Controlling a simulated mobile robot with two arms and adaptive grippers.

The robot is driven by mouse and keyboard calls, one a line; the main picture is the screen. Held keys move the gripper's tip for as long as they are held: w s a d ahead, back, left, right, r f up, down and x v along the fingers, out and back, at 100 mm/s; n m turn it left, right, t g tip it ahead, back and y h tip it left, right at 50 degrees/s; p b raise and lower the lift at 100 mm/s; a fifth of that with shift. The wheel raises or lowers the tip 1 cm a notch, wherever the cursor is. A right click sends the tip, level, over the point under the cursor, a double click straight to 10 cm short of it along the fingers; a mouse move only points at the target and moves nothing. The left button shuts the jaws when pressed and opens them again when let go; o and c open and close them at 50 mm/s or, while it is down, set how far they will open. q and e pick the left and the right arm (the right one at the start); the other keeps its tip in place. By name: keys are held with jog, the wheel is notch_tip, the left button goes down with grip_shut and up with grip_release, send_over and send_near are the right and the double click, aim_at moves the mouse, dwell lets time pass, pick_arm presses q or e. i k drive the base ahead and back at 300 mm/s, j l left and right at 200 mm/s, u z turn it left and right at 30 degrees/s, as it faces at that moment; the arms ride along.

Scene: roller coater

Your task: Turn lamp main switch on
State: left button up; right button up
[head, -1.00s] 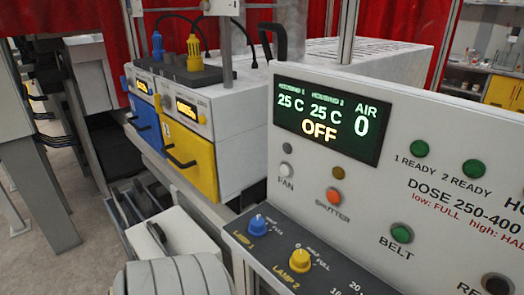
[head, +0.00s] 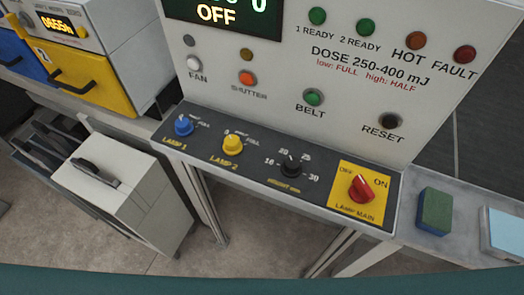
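The lamp main switch (head: 361,188) is a red rotary knob on a yellow plate (head: 345,207) at the right end of the dark sloping control strip. The plate is marked OFF at its upper left and ON at its upper right. The knob looks turned toward OFF, though its pointer is small. The display (head: 215,14) above, cut by the top edge, reads OFF. Neither of my grippers is in view, and nothing touches the switch.
The strip also carries the blue lamp 1 knob (head: 184,125), yellow lamp 2 knob (head: 233,144) and a black dial (head: 291,166). Buttons and lamps sit on the white panel above. A green-topped block (head: 435,211) lies on the grey surface to the right. A yellow drawer (head: 88,78) is at left.

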aim_at(360, 192)
jog(key=z, duration=1)
